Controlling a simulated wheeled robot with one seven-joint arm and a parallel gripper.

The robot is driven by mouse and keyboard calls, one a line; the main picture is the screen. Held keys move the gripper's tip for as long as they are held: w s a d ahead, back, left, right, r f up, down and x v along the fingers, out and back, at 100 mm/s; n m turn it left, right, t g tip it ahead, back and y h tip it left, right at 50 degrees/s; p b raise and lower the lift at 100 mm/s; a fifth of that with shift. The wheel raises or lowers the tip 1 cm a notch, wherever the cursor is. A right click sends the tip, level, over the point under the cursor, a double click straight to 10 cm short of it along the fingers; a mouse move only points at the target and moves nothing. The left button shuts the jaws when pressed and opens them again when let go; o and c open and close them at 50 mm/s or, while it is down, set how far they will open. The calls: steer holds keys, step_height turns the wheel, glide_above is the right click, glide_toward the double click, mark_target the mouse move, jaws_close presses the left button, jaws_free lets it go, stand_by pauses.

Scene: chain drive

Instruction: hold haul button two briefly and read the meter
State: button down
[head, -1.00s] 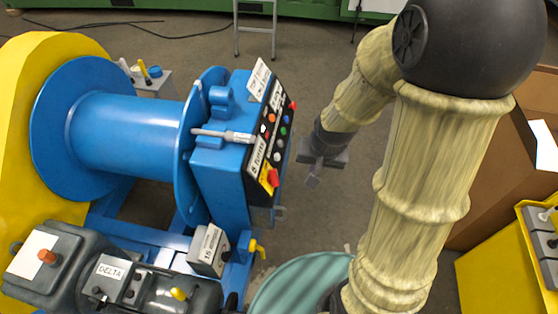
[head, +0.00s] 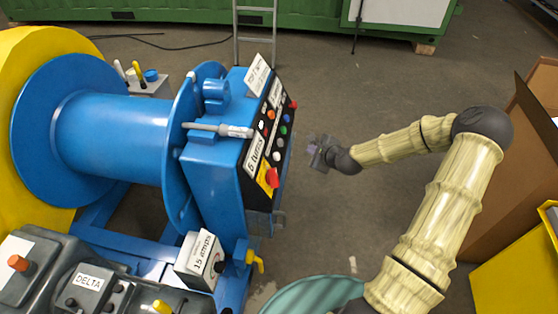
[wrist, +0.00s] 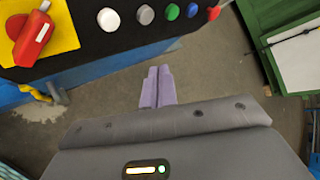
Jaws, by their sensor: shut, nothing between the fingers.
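The black control panel (head: 279,113) stands on the right face of the blue winch housing. It carries two columns of coloured buttons, with a red rotary switch (head: 271,177) on a yellow plate at its lower end. In the wrist view a row of buttons crosses the top: white (wrist: 108,19), grey (wrist: 145,14), green (wrist: 172,11), blue (wrist: 192,10) and red (wrist: 213,13). My gripper (head: 314,152) is shut and empty, just right of the panel and apart from it. Its fingers (wrist: 157,86) point at the panel's lower edge. I cannot tell which button is haul two, nor find a readable meter.
A blue drum (head: 110,137) lies left of the housing. Brown cartons (head: 520,190) and a yellow bin (head: 515,265) are at the right. The floor right of the panel is open.

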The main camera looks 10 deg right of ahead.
mark_target(277, 156)
steer(key=shift+a, duration=0.1)
steer(key=w+a+f+b, duration=0.2)
steer(key=a+f+b, duration=0.1)
steer(key=a, duration=0.4)
steer(key=shift+w+a+f, duration=0.2)
steer(key=shift+f, duration=0.25)
steer(key=shift+a, duration=0.15)
stand_by(1.9)
steer(key=shift+w+a+f, duration=0.1)
steer(key=shift+a+f, duration=0.05)
steer(key=shift+a, duration=0.05)
stand_by(0.3)
steer(key=shift+a, duration=0.2)
